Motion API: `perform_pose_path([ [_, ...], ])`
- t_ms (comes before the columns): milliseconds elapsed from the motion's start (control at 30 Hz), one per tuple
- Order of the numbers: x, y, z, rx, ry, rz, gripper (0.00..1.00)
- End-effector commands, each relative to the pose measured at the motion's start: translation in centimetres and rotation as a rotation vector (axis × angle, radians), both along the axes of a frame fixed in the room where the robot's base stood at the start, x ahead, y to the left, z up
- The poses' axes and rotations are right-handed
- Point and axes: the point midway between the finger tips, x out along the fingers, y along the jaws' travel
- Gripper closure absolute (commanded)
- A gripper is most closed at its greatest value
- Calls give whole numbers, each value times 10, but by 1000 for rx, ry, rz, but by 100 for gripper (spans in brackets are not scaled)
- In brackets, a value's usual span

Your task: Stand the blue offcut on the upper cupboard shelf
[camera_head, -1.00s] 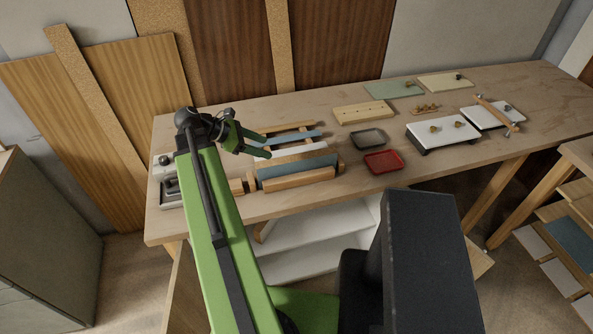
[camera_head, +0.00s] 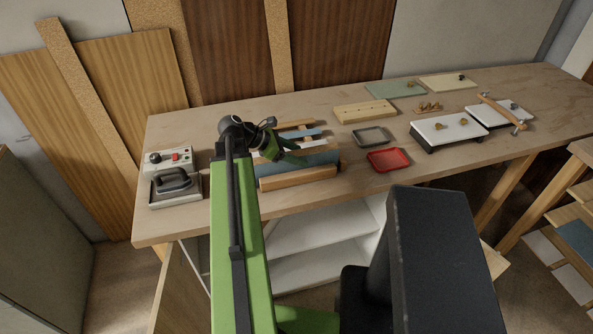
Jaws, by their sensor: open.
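Two blue-grey pieces lie in the wooden rack on the bench. One is a thin blue strip (camera_head: 308,135) towards the back; the other is a wider blue piece (camera_head: 318,159) at the front. I cannot tell which one is the offcut. My gripper (camera_head: 288,153) is open, over the left part of the rack and close to the strips. It hides part of them, and I cannot tell whether it touches any. The white cupboard is open below the bench. Its upper shelf (camera_head: 310,232) shows bare, partly covered by my arm and body.
An iron (camera_head: 175,183) and a control box (camera_head: 168,158) stand at the bench's left end. A red tray (camera_head: 388,160) and a grey tray (camera_head: 370,136) lie right of the rack. White boards (camera_head: 446,130) with knobs lie farther right. Bare bench top lies along the front right.

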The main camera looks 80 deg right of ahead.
Motion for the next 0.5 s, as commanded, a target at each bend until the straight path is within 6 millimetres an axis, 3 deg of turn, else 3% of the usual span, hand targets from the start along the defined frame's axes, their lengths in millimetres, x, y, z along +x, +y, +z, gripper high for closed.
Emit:
perform_pose_path([
  [200,-1,-1,-1,-1,0,1,43],
  [500,-1,-1,-1,0,0,1,82],
])
